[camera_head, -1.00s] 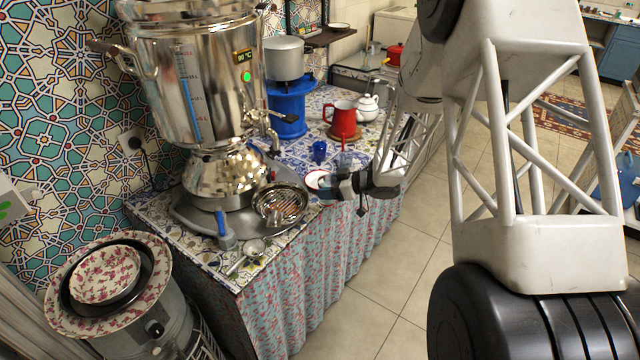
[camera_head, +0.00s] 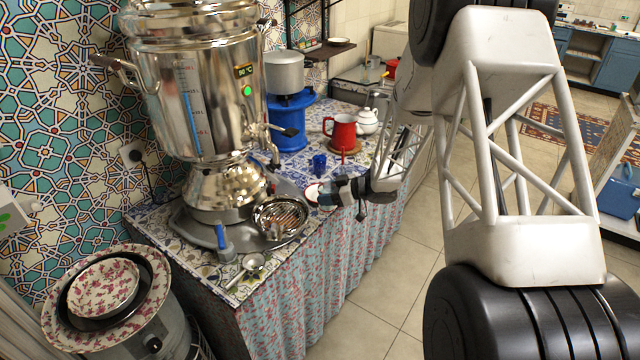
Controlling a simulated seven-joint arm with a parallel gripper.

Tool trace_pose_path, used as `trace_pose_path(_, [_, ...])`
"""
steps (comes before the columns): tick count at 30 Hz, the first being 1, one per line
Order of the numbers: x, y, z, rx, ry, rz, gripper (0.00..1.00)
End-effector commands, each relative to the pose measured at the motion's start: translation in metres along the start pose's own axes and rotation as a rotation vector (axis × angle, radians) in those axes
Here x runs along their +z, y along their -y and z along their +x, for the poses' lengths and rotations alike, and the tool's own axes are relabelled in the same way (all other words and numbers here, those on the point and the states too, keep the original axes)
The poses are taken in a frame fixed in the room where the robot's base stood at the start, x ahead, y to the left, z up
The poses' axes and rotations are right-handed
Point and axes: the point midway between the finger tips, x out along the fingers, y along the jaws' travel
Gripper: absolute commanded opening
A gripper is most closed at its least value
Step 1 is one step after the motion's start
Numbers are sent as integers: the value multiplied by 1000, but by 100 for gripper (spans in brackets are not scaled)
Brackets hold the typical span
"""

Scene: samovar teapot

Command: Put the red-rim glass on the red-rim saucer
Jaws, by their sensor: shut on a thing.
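The red-rim saucer (camera_head: 312,193) is a small white dish with a red edge. It lies on the patterned counter, right of the samovar tray, and its right side is partly hidden by my gripper. My gripper (camera_head: 328,194) reaches in from the right, with its tips at the saucer's right side. It is shut on a small, clear, greyish thing, which appears to be the red-rim glass (camera_head: 325,200). The glass's rim cannot be made out. I cannot tell whether the glass touches the saucer.
The big samovar (camera_head: 212,95) stands left on its metal tray (camera_head: 200,232). A small blue cup (camera_head: 319,163), a red mug (camera_head: 342,131) and a white teapot (camera_head: 367,121) stand behind the gripper. The counter's front edge runs close below the saucer.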

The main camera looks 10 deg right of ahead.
Motion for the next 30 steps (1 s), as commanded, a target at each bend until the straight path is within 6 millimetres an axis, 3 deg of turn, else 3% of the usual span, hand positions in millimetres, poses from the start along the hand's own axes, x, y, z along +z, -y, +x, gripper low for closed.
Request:
trace_pose_path(21, [-8,-93,48,0,1,-1,33])
trace_pose_path(30, [-11,-111,56,0,0,0,33])
